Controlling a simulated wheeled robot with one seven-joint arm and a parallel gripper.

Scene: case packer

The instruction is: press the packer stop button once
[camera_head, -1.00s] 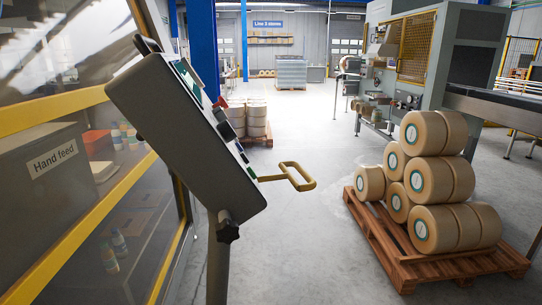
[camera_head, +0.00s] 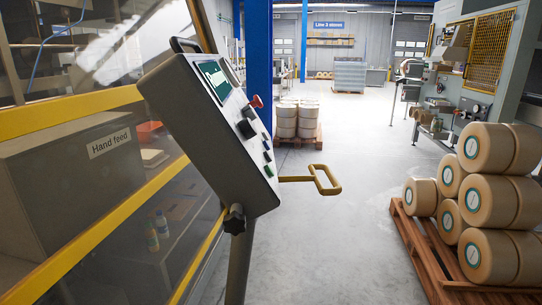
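A grey control panel (camera_head: 215,172) stands tilted on a post at the left-centre, seen at a steep angle. Labels are too small to read, so I cannot tell which one is the packer stop button. Nothing touches the panel face. My gripper is not in view.
A yellow loop handle (camera_head: 327,180) juts right from the panel. A yellow-framed guard (camera_head: 60,118) with a "Hand feed" box (camera_head: 65,175) fills the left. A pallet (camera_head: 428,262) of large rolls stands right. The floor (camera_head: 350,235) between is clear.

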